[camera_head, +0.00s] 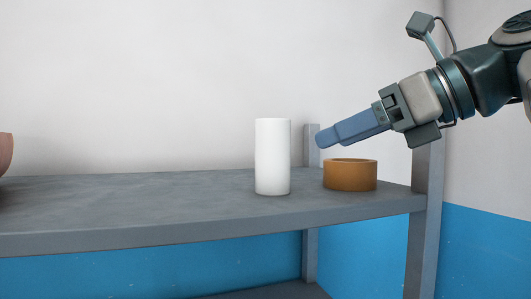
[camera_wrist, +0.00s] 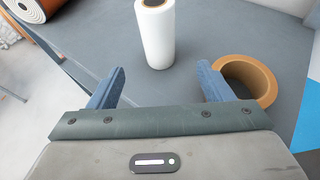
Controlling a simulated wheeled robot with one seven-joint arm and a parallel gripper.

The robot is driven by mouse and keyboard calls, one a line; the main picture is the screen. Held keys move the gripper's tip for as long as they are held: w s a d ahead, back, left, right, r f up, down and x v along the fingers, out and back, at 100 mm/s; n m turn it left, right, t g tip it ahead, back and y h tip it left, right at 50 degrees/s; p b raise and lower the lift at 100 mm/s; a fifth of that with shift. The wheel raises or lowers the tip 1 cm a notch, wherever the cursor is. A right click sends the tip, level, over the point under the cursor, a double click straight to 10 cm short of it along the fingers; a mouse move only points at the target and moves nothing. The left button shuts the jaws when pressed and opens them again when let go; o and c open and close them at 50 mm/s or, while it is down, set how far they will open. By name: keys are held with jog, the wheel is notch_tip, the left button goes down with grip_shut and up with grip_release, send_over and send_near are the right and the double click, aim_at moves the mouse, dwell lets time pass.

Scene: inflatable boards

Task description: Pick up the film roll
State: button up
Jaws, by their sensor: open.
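The film roll (camera_head: 273,157) is a white upright cylinder on the grey shelf, right of the middle in the head view. In the wrist view the film roll (camera_wrist: 156,36) stands ahead of the fingers, between their lines, with a dark core opening on top. My gripper (camera_head: 322,139) is above the shelf, to the right of the roll in the head view and apart from it. In the wrist view my gripper (camera_wrist: 162,78) has its two blue fingers spread wide with nothing between them.
A brown tape ring (camera_head: 350,176) lies right of the film roll, below my gripper; in the wrist view the tape ring (camera_wrist: 258,78) is close beside the right finger. A reddish-brown roll (camera_head: 5,153) is at the shelf's far left. The grey shelf (camera_head: 120,205) is clear between.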

aim_at(289, 158)
jog(key=x, duration=0.8)
jog(key=shift+a, duration=0.15)
jog(key=shift+r+p+x, duration=0.15)
jog(key=shift+p+x, duration=0.15)
jog(key=shift+x, duration=1.05)
jog(key=shift+r+p+x, duration=0.1)
jog(key=shift+p+x, duration=0.15)
jog(key=shift+x, duration=1.05)
jog(key=shift+w, duration=0.1)
jog(key=c, duration=1.2)
